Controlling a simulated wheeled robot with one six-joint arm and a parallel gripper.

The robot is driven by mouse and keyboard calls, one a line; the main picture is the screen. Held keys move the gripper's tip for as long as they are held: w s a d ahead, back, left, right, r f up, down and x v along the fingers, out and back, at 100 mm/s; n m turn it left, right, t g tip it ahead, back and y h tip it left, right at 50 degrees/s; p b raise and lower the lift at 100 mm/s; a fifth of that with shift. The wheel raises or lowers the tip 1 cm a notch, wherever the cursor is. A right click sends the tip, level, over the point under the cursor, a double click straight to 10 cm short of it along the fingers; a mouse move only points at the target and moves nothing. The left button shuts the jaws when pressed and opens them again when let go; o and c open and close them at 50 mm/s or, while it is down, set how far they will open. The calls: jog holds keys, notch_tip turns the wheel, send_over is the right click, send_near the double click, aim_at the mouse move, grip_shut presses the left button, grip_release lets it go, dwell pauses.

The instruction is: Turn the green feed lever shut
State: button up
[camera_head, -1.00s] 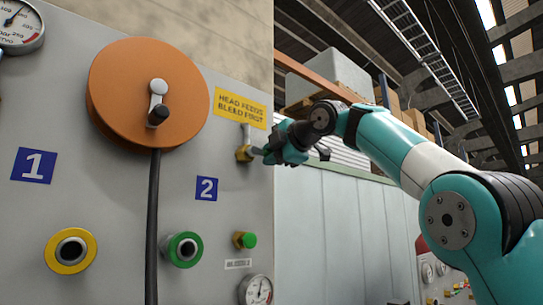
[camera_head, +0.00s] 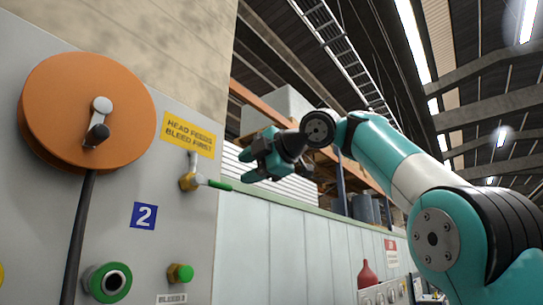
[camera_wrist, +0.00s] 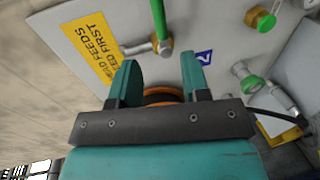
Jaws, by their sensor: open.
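The green feed lever (camera_head: 218,185) sticks out to the right from a brass valve (camera_head: 188,182) on the grey panel, below the yellow sign. In the wrist view the green lever (camera_wrist: 158,18) runs up to the top edge from its valve (camera_wrist: 165,47). My gripper (camera_head: 246,166) is open and empty, to the right of the lever's end and slightly above it, apart from it in the picture. In the wrist view my gripper (camera_wrist: 158,60) has its two teal fingers spread, with the valve just beyond and between the tips.
The yellow sign (camera_head: 189,134) is above the valve. An orange reel (camera_head: 85,110) with a crank and a black hose (camera_head: 78,240) is at the left. A green-ringed port (camera_head: 107,282) and a green-capped bleed valve (camera_head: 180,273) are lower. Open space lies right of the panel edge.

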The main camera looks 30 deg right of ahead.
jog(key=p+v, duration=0.1)
jog(key=v, duration=0.5)
jog(key=shift+s, duration=0.3)
jog(key=shift+w+d, duration=0.1)
